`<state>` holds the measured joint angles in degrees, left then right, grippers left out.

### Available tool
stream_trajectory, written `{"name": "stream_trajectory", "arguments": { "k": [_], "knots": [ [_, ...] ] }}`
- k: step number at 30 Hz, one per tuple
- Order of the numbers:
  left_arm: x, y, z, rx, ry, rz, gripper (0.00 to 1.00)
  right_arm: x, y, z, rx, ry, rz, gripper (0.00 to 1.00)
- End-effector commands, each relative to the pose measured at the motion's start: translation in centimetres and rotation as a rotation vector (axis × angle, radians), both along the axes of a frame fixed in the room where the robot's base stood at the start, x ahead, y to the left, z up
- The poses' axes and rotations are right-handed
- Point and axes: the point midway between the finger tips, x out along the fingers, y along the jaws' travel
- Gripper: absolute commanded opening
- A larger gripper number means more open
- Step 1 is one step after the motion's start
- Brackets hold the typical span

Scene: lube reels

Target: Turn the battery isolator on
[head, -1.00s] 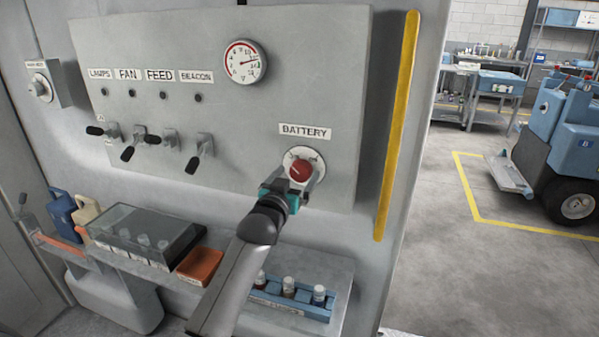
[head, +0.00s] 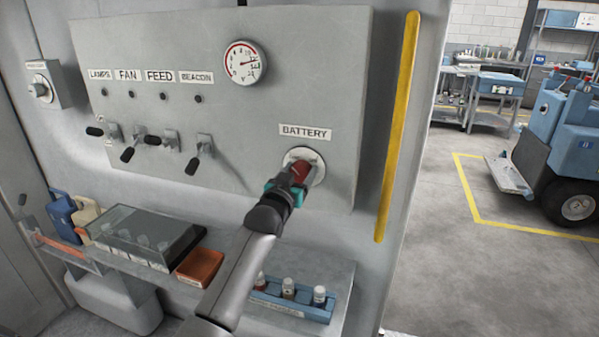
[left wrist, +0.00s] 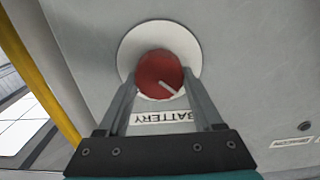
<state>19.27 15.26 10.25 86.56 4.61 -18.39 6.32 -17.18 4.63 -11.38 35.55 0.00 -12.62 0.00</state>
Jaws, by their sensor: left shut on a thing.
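The battery isolator is a red rotary knob (head: 302,167) on a pale round plate, under the BATTERY label (head: 305,132) at the right of the grey panel. My left gripper (head: 300,176) is at the knob, its fingers on either side, shut on it. In the left wrist view, the red knob (left wrist: 160,74) sits between the two fingers of the left gripper (left wrist: 160,92). A pale pointer line on its face runs slantwise, towards the lower right there. The BATTERY label (left wrist: 165,117) shows upside down. My right gripper is out of view.
Toggle switches (head: 160,142) and a gauge (head: 245,64) share the panel. A yellow vertical bar (head: 397,125) stands just right of it. Below are a clear-lidded box (head: 140,240), an orange tray (head: 200,267) and a blue vial rack (head: 290,306). Open floor lies at the right.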

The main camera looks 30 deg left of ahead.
Motion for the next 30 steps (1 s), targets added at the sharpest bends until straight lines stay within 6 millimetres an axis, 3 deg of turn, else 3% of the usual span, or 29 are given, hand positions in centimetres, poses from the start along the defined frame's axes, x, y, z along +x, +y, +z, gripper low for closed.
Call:
{"name": "stream_trajectory", "arguments": {
  "k": [1,13,23,30],
  "knots": [
    [0.0,0.0,0.0,0.0,0.0,0.0,0.56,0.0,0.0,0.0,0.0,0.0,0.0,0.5],
    [0.0,0.0,0.0,0.0,0.0,0.0,0.12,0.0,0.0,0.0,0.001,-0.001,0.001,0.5],
    [0.0,-0.1,0.0,0.054,0.014,-0.001,0.12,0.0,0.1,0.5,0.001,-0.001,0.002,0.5],
    [0.0,-0.1,0.1,0.205,0.051,0.0,0.12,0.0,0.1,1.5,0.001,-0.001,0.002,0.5]
  ]
}}
